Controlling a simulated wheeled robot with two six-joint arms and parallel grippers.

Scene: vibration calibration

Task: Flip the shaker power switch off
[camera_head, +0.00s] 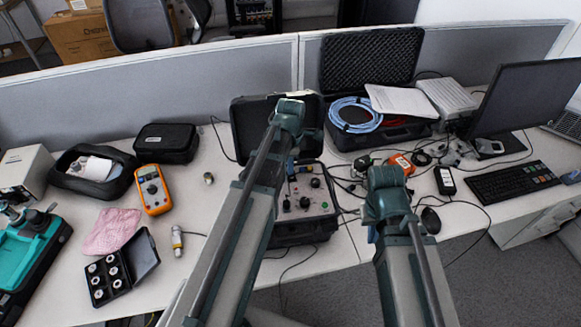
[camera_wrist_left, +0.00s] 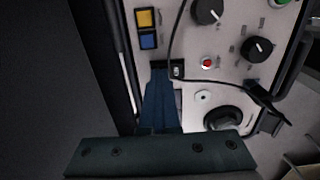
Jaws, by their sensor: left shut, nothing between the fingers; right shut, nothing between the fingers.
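The shaker's control panel (camera_head: 308,203) sits in an open black case at the middle of the desk, partly hidden by my left arm. In the left wrist view the light panel (camera_wrist_left: 228,68) shows black knobs, a red button (camera_wrist_left: 207,63) and yellow and blue buttons. My right gripper (camera_head: 372,234) is shut and empty, right of the case.
A black cable (camera_wrist_left: 176,40) crosses the panel near the left fingertips. An orange multimeter (camera_head: 153,189) and a black box of round parts (camera_head: 122,268) lie left. A case with coiled hoses (camera_head: 352,115), a keyboard (camera_head: 513,180) and a monitor are right.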

